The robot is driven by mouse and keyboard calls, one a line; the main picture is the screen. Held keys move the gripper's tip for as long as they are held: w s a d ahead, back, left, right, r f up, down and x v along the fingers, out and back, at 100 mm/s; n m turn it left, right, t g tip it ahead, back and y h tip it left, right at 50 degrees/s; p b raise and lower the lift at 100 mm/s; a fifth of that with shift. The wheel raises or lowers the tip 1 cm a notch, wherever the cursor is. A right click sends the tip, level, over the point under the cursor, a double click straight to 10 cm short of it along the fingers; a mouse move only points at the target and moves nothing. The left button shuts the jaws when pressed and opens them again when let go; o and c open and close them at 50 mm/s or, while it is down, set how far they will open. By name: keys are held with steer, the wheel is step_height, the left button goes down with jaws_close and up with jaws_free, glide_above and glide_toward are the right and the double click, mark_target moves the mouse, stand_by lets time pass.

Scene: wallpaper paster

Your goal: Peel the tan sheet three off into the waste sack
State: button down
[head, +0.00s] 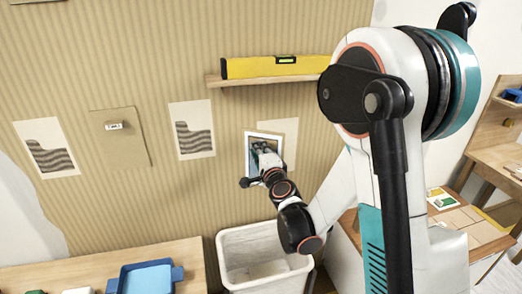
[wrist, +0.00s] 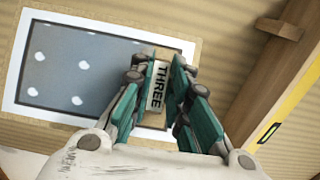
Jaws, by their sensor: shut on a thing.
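My gripper (wrist: 160,66) is shut on the tab marked THREE (wrist: 157,88), which is between its fingers in the wrist view. In the head view my gripper (head: 265,150) is at the wall, in front of a blue panel with white spots and a white border (head: 250,140). The panel also shows in the wrist view (wrist: 75,65), bare over most of its left part. A pale tan patch (head: 289,126) lies right of it; I cannot tell if this is sheet three, mostly hidden by my gripper. The white waste sack (head: 230,245) stands open below.
A wooden shelf (head: 290,79) with a yellow level (head: 270,67) juts out above. A tan sheet with a small tab (head: 122,150) hangs left, between two wavy-patterned panels (head: 50,150) (head: 194,138). A bench with a blue tray (head: 148,278) stands lower left.

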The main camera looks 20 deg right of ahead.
mark_target(245, 157)
steer(key=w+a+f+g+y, duration=0.1)
steer(key=f, duration=0.1)
steer(key=w+f+n+g+y, duration=0.1)
steer(key=f, duration=0.1)
steer(key=w+a+f+y+b, duration=0.1)
steer(key=w+f+y, duration=0.1)
steer(key=shift+a+n+g, duration=0.3)
steer(key=shift+a+g, duration=0.05)
steer(key=shift+g, duration=0.05)
steer(key=s+d+f+n+g+y+b, duration=0.1)
steer(key=f+g, duration=0.4)
steer(key=f, duration=0.6)
steer(key=s+d+f+n+g+y+b, duration=0.1)
steer(key=f+g, duration=0.5)
steer(key=f, duration=0.6)
steer(key=shift+s+d+f+n+y, duration=0.2)
steer(key=shift+s+n+y, duration=0.25)
steer(key=shift+y, duration=0.25)
steer(key=shift+b, duration=0.45)
step_height(245, 157, down, 10)
steer(key=b, duration=0.3)
steer(key=shift+b, duration=0.35)
